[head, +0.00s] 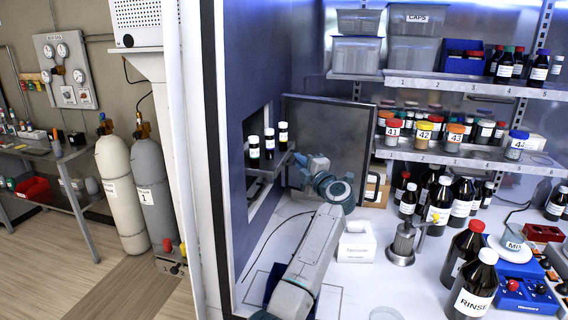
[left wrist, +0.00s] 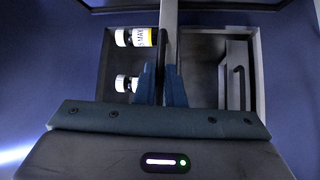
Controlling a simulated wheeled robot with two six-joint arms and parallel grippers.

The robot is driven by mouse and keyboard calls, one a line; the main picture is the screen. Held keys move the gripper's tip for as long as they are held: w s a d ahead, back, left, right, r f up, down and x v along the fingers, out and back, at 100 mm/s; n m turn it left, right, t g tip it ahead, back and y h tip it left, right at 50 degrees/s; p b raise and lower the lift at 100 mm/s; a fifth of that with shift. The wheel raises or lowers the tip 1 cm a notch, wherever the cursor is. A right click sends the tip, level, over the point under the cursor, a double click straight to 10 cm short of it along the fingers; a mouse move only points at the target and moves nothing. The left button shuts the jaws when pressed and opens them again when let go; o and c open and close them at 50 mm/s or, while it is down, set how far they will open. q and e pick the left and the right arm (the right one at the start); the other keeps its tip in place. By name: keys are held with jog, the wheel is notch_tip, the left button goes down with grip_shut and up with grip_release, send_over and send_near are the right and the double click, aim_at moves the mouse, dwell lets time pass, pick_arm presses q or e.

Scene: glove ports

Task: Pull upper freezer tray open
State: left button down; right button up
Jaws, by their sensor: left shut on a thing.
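The upper tray (head: 263,172) is a dark shelf at the opening in the blue left wall, with three capped vials (head: 269,144) standing on it. In the left wrist view, two white-labelled vials (left wrist: 139,37) show on their side, left of a grey upright bar (left wrist: 169,30), which looks like the tray's front. My left gripper (head: 294,172) is at the tray's front, right of the vials. In the left wrist view its fingers (left wrist: 161,75) are closed around the bar. The exact contact is partly hidden. My right gripper is in neither view.
The freezer door (head: 325,128) stands open behind my gripper. A second compartment with a dark handle (left wrist: 235,75) lies right of the bar in the wrist view. A white box (head: 356,243), a metal holder (head: 402,243) and dark bottles (head: 473,285) stand on the bench.

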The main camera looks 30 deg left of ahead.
pick_arm(q)
jog(key=shift+w+d+f, duration=0.1)
jog(key=shift+w+d, duration=0.05)
jog(key=shift+d, duration=0.4)
jog(key=shift+w+d+f, duration=0.1)
jog(key=shift+d, duration=0.45)
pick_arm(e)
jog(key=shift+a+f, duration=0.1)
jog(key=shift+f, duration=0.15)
pick_arm(q)
jog(key=c, duration=1.5)
grip_release()
jog(key=shift+a+r, duration=0.1)
jog(key=shift+r, duration=0.05)
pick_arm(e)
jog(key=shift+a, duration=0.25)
